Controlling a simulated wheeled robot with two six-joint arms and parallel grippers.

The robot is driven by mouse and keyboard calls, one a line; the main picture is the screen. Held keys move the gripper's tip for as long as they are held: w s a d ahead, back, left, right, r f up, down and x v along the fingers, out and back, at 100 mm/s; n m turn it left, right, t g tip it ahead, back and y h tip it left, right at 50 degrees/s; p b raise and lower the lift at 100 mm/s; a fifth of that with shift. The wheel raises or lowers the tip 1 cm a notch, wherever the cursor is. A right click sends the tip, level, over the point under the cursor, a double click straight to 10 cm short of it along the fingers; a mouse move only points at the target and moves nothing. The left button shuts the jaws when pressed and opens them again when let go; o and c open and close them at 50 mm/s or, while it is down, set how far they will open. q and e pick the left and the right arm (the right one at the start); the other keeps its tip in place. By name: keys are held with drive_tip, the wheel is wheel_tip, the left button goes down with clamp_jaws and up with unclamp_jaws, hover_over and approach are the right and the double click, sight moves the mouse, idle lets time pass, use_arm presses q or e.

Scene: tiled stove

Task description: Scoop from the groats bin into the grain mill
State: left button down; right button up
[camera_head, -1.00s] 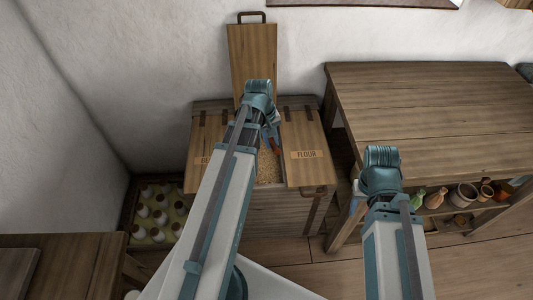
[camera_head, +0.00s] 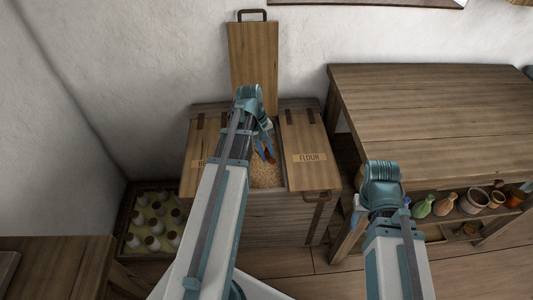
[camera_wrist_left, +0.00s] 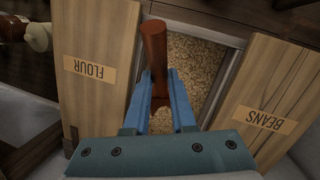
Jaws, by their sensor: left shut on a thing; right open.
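The groats bin (camera_head: 266,176) is the open middle compartment of a wooden chest, filled with tan grain; it also shows in the left wrist view (camera_wrist_left: 197,65). My left gripper (camera_head: 267,143) is over this opening, shut on a reddish-brown wooden handle, apparently the scoop's (camera_head: 270,157). In the left wrist view the handle (camera_wrist_left: 154,45) stands between the blue fingers (camera_wrist_left: 160,105), with grain behind it. I cannot make out the scoop's bowl. My right gripper (camera_head: 356,212) is open and empty, in front of the workbench. I do not see the grain mill.
Closed lids marked FLOUR (camera_head: 309,150) and BEANS (camera_head: 200,150) flank the opening. A raised lid or board (camera_head: 252,60) stands against the wall. The workbench (camera_head: 440,115) at right has a clear top and pots (camera_head: 473,201) below. A crate of jars (camera_head: 128,222) stands at left.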

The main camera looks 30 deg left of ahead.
use_arm(q)
wheel_tip(320, 180, down, 14)
drive_tip(key=w+a+t+y+b, duration=0.1)
drive_tip(key=w+a+b, duration=0.1)
drive_tip(key=b, duration=1.1)
drive_tip(key=r+p, duration=0.5)
drive_tip(key=s+d+r+t+y+p, duration=0.1)
drive_tip(key=r+p, duration=0.4)
drive_tip(key=s+d+r+t+p, duration=0.1)
drive_tip(key=r+p, duration=0.4)
drive_tip(key=r, duration=0.1)
drive_tip(key=shift+y+p, duration=0.3)
drive_tip(key=shift+y, duration=0.1)
idle(0.4)
wheel_tip(320, 180, up, 15)
drive_tip(key=p, duration=1.4)
drive_tip(key=shift+f+p, duration=0.15)
drive_tip(key=shift+p, duration=0.25)
